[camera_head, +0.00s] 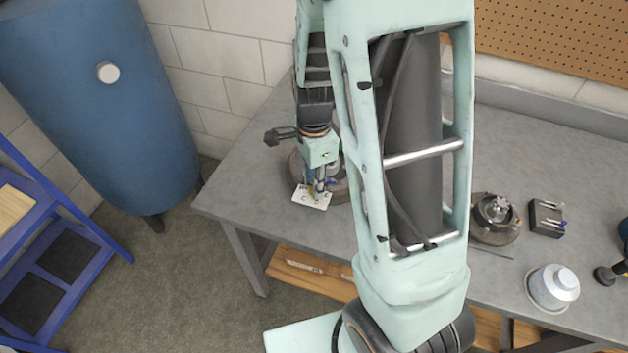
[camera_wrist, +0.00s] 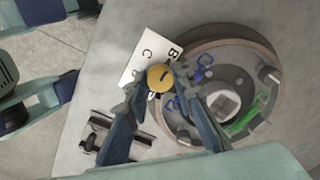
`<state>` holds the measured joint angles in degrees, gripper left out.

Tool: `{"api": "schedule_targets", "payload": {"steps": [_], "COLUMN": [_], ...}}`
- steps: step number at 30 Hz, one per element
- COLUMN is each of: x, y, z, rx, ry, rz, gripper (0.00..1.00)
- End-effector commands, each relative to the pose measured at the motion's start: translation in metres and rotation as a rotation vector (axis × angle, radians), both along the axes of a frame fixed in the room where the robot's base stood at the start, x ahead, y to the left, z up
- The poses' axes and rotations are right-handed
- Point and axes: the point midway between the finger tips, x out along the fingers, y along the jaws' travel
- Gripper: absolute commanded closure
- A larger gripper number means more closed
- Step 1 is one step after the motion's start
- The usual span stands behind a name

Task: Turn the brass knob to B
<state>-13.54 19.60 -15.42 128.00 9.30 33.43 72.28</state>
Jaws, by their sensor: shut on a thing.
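The brass knob (camera_wrist: 158,77) shows in the wrist view as a round yellow disc with a dark slot mark. It sits over a white card or plate (camera_wrist: 142,60) that bears the letters B and C; other marks are hidden by the knob and fingers. My gripper (camera_wrist: 160,84) is shut on the knob, one blue finger on each side. In the head view my gripper (camera_head: 318,184) points down at the white plate (camera_head: 311,198) near the table's left front edge. The knob is mostly hidden there. I cannot tell exactly which letter the slot points at.
A round housing (camera_wrist: 225,95) with blue and green parts inside stands close beside the plate. On the grey table (camera_head: 245,160), farther right, are another round device (camera_head: 495,218), a dark block (camera_head: 546,218) and a white-grey jar (camera_head: 553,287). A blue tank (camera_head: 105,110) stands left.

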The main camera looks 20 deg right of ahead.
Motion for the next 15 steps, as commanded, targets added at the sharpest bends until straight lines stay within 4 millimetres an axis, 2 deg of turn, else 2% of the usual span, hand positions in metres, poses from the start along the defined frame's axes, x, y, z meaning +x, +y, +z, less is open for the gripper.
{"api": "schedule_targets", "payload": {"steps": [6, 7, 12, 15], "x": [0.001, 0.001, 0.0007, 0.0005], "y": [0.0001, 0.0001, 0.0001, 0.0001], "z": [0.0006, 0.0006, 0.0005, 0.0003], "rx": [0.0, 0.0, 0.0, 0.0], "ry": [-0.003, -0.003, -0.002, -0.001], "rz": [0.001, 0.001, 0.001, 0.002], "gripper": [1.0, 0.76, 0.6, 0.6]}}
